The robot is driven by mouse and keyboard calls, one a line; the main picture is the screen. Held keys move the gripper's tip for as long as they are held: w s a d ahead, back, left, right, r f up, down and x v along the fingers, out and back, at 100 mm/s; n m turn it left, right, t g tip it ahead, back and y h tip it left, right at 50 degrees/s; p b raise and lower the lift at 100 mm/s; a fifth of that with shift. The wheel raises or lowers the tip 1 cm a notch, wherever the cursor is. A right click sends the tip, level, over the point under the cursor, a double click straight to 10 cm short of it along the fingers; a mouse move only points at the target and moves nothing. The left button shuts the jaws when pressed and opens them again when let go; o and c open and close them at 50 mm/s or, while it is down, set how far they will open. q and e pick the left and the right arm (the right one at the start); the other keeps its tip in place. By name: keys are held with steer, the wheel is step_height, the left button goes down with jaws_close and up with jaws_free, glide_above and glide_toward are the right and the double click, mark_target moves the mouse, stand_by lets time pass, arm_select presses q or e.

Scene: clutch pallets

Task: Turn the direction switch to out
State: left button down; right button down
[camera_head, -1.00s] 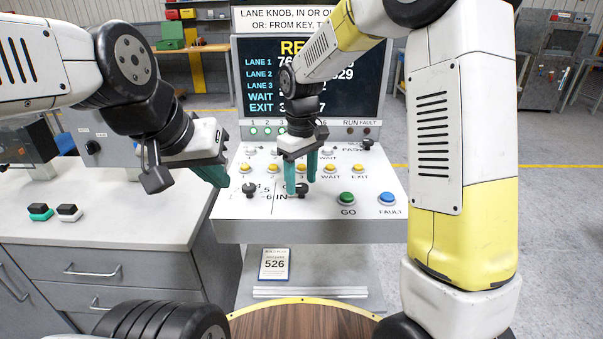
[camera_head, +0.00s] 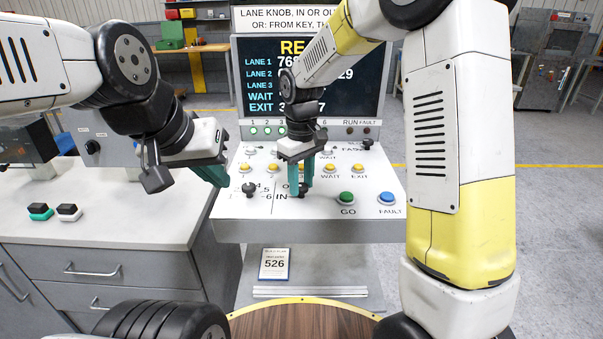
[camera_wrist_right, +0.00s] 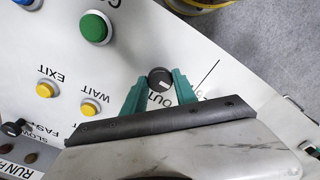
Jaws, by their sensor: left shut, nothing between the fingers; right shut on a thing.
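The direction switch (camera_head: 302,189) is a small black round knob on the white sloped panel, beside the printed IN. My right gripper (camera_head: 300,186) points down at it with teal fingers on both sides, shut on the knob. In the right wrist view the knob (camera_wrist_right: 160,79) sits between the two teal fingers (camera_wrist_right: 159,88), with its white mark showing. The word OUT is printed beside it, on the side towards the gripper body. My left gripper (camera_head: 220,180) is shut and empty, above the panel's left edge.
Another black knob (camera_head: 249,188) stands left on the panel (camera_head: 235,206). A green GO button (camera_head: 347,198) and a blue FAULT button (camera_head: 387,199) are to the right. Yellow buttons run behind. A screen (camera_head: 350,75) stands at the back, partly hidden by my right arm.

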mark_target(301, 186)
steer(key=m, duration=1.1)
stand_by(0.3)
steer(key=shift+m, duration=0.4)
steer(key=c, duration=1)
jaws_free()
steer(key=shift+o, duration=0.2)
steer(key=shift+r, duration=0.1)
step_height(301, 186, up, 8)
steer(key=shift+f, duration=0.15)
